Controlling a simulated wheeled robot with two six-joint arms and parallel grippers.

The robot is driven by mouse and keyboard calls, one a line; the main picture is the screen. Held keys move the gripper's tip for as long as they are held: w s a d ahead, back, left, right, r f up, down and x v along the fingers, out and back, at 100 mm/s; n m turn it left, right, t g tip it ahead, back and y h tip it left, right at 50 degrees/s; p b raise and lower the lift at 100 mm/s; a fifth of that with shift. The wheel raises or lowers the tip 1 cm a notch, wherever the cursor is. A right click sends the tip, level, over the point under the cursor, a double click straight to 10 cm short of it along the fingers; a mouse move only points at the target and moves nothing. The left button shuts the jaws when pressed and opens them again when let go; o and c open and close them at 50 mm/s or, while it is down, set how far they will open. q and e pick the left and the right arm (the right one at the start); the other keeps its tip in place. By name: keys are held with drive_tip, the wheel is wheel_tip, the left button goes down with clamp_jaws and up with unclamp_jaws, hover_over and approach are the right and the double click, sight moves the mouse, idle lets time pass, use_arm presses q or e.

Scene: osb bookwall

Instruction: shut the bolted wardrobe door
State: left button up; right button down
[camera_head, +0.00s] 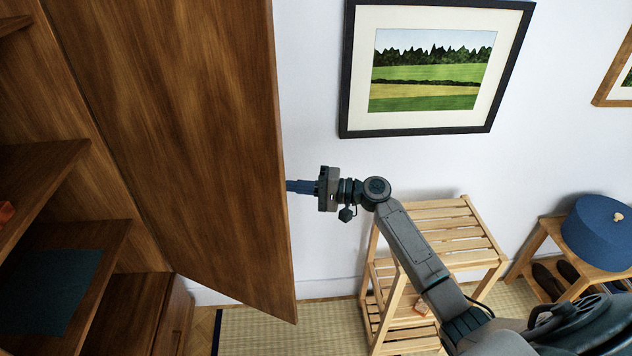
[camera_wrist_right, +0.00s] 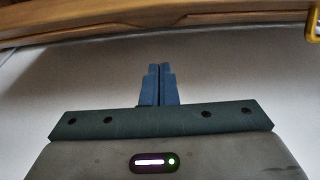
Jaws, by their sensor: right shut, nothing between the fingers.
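The brown wooden wardrobe door (camera_head: 190,140) stands open, swung out from the wardrobe on the left of the head view. In the right wrist view its wooden edge (camera_wrist_right: 130,28) runs across the top, beyond the fingertips. A yellow bent metal piece (camera_wrist_right: 313,22) shows at the upper right there; I cannot tell if it is a handle or a bolt. My right gripper (camera_head: 289,186) is shut and empty, its blue fingers pointing at the door's free edge. The fingers (camera_wrist_right: 158,72) look apart from the edge in the wrist view; contact is unclear in the head view. My left gripper is not in view.
The wardrobe's inside shows shelves (camera_head: 60,165) and a dark cloth (camera_head: 50,290). A slatted wooden rack (camera_head: 440,225) stands beneath my right arm. A stool (camera_head: 545,240) with a blue round box (camera_head: 598,232) is at the right. A framed picture (camera_head: 345,70) hangs on the white wall.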

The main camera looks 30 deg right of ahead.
sight(283, 197)
drive_tip(key=a+p, duration=0.1)
drive_tip(key=s+a, duration=0.1)
drive_tip(key=a+p, duration=0.1)
drive_tip(key=a, duration=0.1)
drive_tip(key=shift+s+a+r+p, duration=0.1)
drive_tip(key=shift+s+r+p, duration=0.05)
drive_tip(key=shift+s+p, duration=0.25)
drive_tip(key=shift+a, duration=0.1)
